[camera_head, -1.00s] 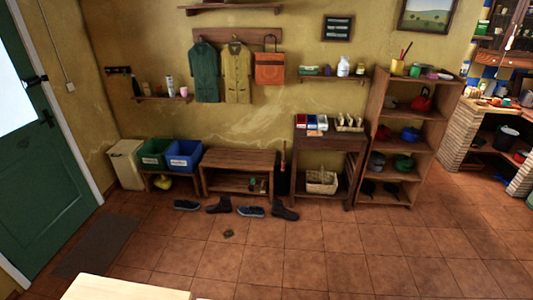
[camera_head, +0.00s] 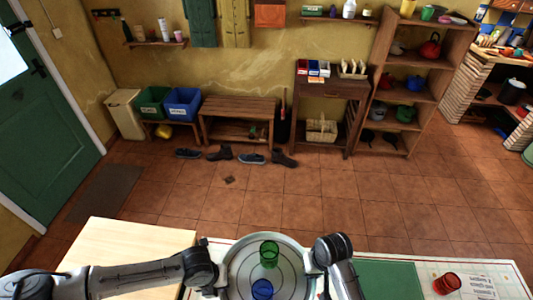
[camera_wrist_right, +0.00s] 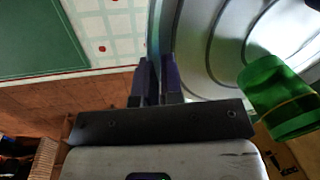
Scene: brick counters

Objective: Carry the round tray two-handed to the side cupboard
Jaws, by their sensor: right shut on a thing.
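A round grey metal tray (camera_head: 236,262) is at the bottom centre of the head view, over a patterned counter. A green cup (camera_head: 269,254) and a blue cup (camera_head: 262,289) are on it. My right gripper (camera_head: 313,262) is at the tray's right edge. In the right wrist view its fingers (camera_wrist_right: 159,75) are shut on the tray's rim (camera_wrist_right: 158,35), with the green cup (camera_wrist_right: 278,97) to the right. My left gripper (camera_head: 218,276) is at the tray's left edge; its fingers are too hidden to tell their state. Which piece is the side cupboard is unclear.
A pale wooden top (camera_head: 130,245) lies left of the counter. A red cup (camera_head: 447,283) and a green mat (camera_head: 388,280) are on the right. Tiled floor (camera_head: 320,205) lies open beyond; a bench (camera_head: 240,107), dark stand (camera_head: 330,90) and shelf (camera_head: 425,65) line the wall.

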